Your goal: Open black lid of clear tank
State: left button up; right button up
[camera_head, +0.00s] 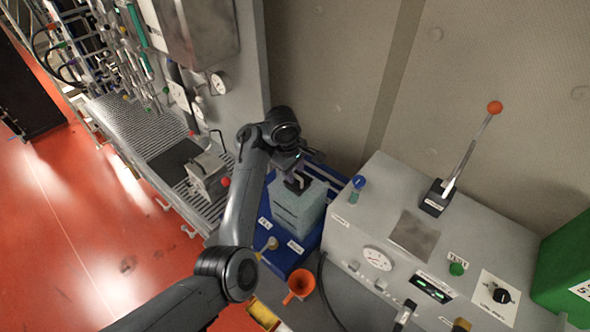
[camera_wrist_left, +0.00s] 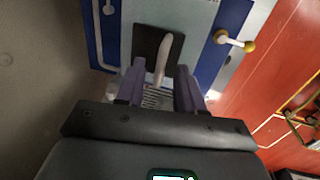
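The clear tank (camera_head: 297,212) looks pale grey-blue and stands on a blue base (camera_head: 283,258) against the wall. Its black lid (camera_head: 297,183) is on top, partly hidden by my left gripper (camera_head: 292,163). In the left wrist view, the black lid (camera_wrist_left: 147,42) is a dark square on the pale tank top (camera_wrist_left: 175,13), with a pale elongated handle-like piece (camera_wrist_left: 163,60) over it. My left gripper (camera_wrist_left: 160,85) is open there, its two fingers apart around the near end of that piece. Contact cannot be told. My right gripper is not in view.
A grey control console (camera_head: 400,235) with a gauge, buttons and an orange-knobbed lever (camera_head: 494,107) stands to the right. An orange funnel (camera_head: 300,284) is in front of the blue base. A metal grating platform (camera_head: 130,125) is at left. A yellow-knobbed valve (camera_wrist_left: 248,46) is beside the tank.

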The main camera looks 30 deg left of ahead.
pick_arm(q)
grip_shut()
dwell(1.3)
